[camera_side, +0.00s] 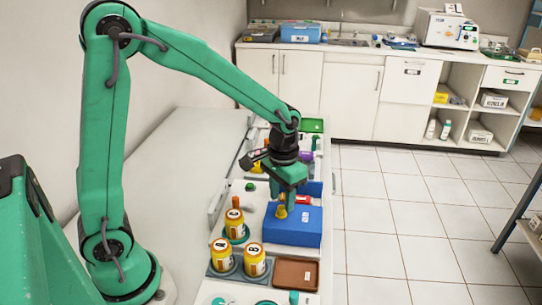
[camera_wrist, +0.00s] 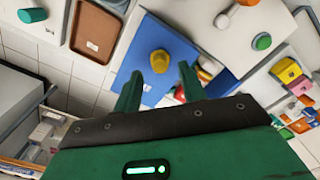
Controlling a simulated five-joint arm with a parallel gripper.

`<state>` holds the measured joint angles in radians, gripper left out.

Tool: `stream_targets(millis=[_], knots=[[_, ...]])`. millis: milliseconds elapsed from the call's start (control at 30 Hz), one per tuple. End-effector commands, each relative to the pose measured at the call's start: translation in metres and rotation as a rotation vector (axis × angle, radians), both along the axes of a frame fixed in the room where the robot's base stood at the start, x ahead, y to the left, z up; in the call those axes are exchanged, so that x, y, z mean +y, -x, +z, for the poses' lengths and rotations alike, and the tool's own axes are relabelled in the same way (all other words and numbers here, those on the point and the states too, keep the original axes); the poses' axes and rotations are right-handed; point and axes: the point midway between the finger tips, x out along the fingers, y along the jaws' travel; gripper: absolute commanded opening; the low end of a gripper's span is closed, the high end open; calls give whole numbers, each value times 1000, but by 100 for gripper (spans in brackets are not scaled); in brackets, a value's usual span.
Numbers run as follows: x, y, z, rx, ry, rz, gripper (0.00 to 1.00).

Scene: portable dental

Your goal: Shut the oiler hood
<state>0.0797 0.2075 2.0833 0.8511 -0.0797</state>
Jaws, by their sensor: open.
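The oiler is a blue box (camera_side: 293,232) on the white counter. Its blue hood (camera_wrist: 140,50) carries a yellow knob (camera_wrist: 160,62); the knob also shows in the side view (camera_side: 281,211). Past the hood's edge, red and white items (camera_wrist: 205,75) show beside a further blue wall (camera_side: 312,188), so part of the box looks uncovered. My gripper (camera_side: 284,199) is over the hood, pointing down. In the wrist view its fingers (camera_wrist: 161,72) are apart and empty, with the knob in line with the gap just beyond the tips. Contact cannot be told.
Orange bottles with white labels (camera_side: 222,254) stand in grey holders in front of the box. A brown tray (camera_side: 296,274) lies close by at the front right. A green button (camera_wrist: 262,42) is on a white panel beside the box. Coloured items crowd the counter behind my gripper.

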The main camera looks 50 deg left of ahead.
Motion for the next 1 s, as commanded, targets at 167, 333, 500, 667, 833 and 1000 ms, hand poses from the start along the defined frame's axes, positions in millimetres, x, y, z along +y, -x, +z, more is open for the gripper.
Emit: stream_targets(millis=[167, 333, 500, 667, 833, 1000], knots=[[0, 0, -19, 3, 0, 0, 41], [0, 0, -27, 0, 0, 0, 41], [0, 0, -28, 0, 0, 0, 41], [0, 0, -28, 0, 0, 0, 33], [0, 0, -28, 0, 0, 0, 0], [0, 0, -28, 0, 0, 0, 0]])
